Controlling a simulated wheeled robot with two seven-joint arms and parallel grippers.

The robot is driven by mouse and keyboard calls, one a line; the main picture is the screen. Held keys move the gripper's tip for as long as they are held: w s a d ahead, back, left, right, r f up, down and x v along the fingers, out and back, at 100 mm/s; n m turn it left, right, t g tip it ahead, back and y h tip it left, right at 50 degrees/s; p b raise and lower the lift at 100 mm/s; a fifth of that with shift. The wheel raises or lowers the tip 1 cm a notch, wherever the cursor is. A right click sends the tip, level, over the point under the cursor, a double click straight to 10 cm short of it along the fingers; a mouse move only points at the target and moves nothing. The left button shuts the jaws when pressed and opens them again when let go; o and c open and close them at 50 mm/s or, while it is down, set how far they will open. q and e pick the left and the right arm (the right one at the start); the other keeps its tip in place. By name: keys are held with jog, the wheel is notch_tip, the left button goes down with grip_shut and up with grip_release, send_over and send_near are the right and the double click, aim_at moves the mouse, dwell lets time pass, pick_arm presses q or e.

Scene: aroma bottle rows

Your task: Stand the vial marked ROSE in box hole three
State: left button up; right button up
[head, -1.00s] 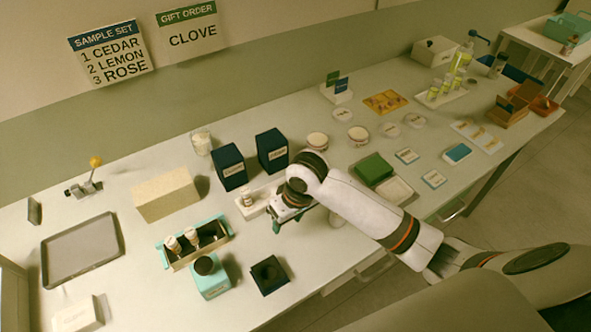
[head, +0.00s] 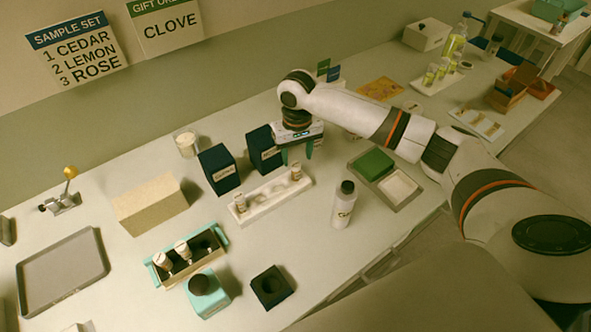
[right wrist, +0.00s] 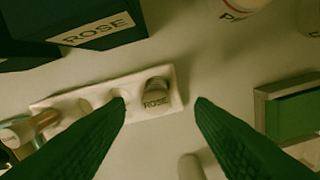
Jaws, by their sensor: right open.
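The vial marked ROSE (right wrist: 156,95) stands at the right end of a white rack (right wrist: 75,98); it also shows in the head view (head: 296,172). My right gripper (head: 297,157) is open above that end of the rack, its fingers pointing down. In the right wrist view the vial lies between and beyond the fingertips, untouched. My left gripper is not in view.
Two dark blue boxes (head: 218,170) stand behind the rack; one reads ROSE (right wrist: 95,31) in the wrist view. A black-capped white bottle (head: 343,206) stands in front. A teal jar (head: 206,293) and dark block (head: 271,287) stand near the teal box. A wall sign (head: 78,52) reads 3 ROSE.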

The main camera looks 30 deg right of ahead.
aim_at(296, 164)
jog(key=shift+f, duration=0.3)
jog(key=f, duration=0.2)
jog(key=f+p, duration=0.1)
jog(key=f, duration=0.2)
jog(key=shift+a, duration=0.2)
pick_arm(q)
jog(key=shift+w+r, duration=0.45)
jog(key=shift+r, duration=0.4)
pick_arm(e)
jog(key=shift+r, duration=0.1)
jog(key=c, duration=1.1)
